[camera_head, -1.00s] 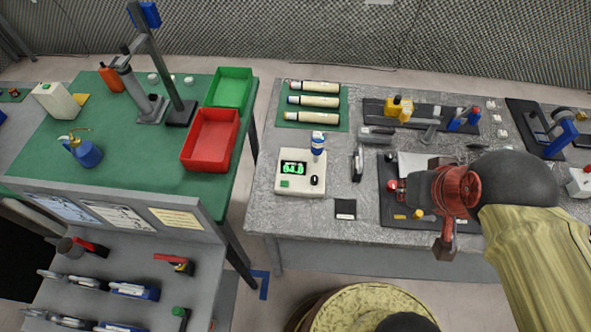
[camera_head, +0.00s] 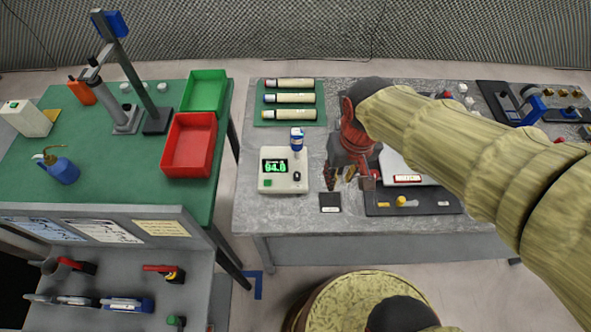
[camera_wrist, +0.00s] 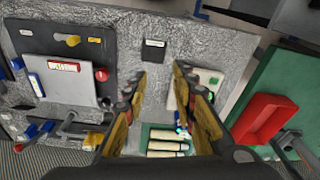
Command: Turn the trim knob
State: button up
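A white box (camera_head: 270,186) with a green-lit display reading about 84.0 stands on the grey bench in the head view. A small black knob (camera_head: 297,176) sits at its front right, beside a green button (camera_head: 267,183). I cannot tell for sure that this is the trim knob. My gripper (camera_head: 350,180) is open and empty, above the bench to the right of the box, apart from it. In the wrist view, my gripper (camera_wrist: 160,75) shows its two fingers spread. The box (camera_wrist: 172,98) is partly hidden there behind the right finger, and its knob is not clear.
A blue-and-white bottle (camera_head: 297,140) stands behind the box. A black pad (camera_head: 330,202) lies in front of my gripper. A dark panel (camera_head: 440,203) with a yellow knob (camera_head: 402,201) and a red knob (camera_wrist: 101,74) lies right. Several tubes lie on a green mat (camera_head: 262,117) behind.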

jog(key=w+a+f+m+g, duration=0.2)
jog(key=w+a+f, duration=0.6)
jog(key=f, duration=0.3)
jog(key=m, duration=0.3)
send_over(297, 174)
jog(key=shift+r+t, duration=0.1)
jog(key=shift+t, duration=0.2)
jog(key=shift+s, duration=0.1)
jog(key=shift+f, duration=0.25)
notch_tip(297, 174, down, 7)
jog(key=shift+f+b, duration=0.2)
jog(key=shift+b, duration=0.4)
grip_shut()
